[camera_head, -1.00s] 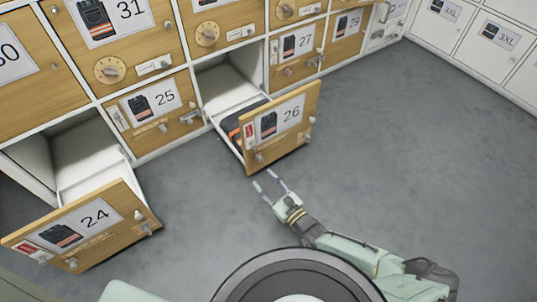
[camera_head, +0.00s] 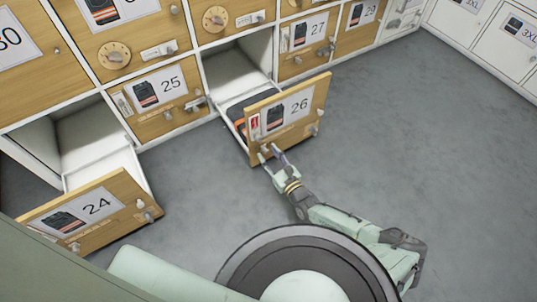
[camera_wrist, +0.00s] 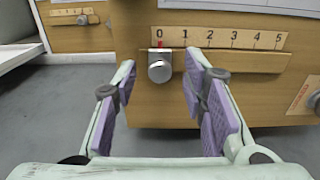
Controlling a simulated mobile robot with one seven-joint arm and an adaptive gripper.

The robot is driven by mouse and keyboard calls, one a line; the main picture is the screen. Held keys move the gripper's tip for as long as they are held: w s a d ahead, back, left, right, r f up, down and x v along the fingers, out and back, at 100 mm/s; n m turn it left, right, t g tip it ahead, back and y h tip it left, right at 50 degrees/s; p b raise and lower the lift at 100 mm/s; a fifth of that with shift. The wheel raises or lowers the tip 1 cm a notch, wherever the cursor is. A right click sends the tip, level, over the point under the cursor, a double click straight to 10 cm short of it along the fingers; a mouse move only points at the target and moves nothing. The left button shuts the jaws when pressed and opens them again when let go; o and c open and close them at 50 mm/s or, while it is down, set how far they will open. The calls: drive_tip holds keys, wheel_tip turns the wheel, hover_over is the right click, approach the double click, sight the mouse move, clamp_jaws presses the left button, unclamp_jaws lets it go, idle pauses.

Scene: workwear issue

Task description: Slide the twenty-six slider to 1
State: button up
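The drawer labelled 26 (camera_head: 312,92) is pulled open in the head view, with dark folded items inside. In the wrist view its slider is a metal knob (camera_wrist: 160,68) on a slot under a printed scale (camera_wrist: 218,38) running 0 to 5. The red mark above the knob is at 0. My gripper (camera_wrist: 163,95) is open, its two purple-padded fingers on either side of and just short of the knob. In the head view my gripper (camera_head: 272,157) is at the lower left of the drawer front. Whether a finger touches the knob cannot be told.
The drawer labelled 24 (camera_head: 92,212) also stands open at the left. The closed front labelled 25 (camera_head: 165,90) is between them. Grey floor (camera_head: 420,130) is clear to the right. White lockers (camera_head: 490,45) line the back right.

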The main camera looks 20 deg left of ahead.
drive_tip(key=shift+w+a, duration=0.2)
drive_tip(key=shift+a, duration=0.1)
drive_tip(key=shift+c, duration=0.5)
clamp_jaws()
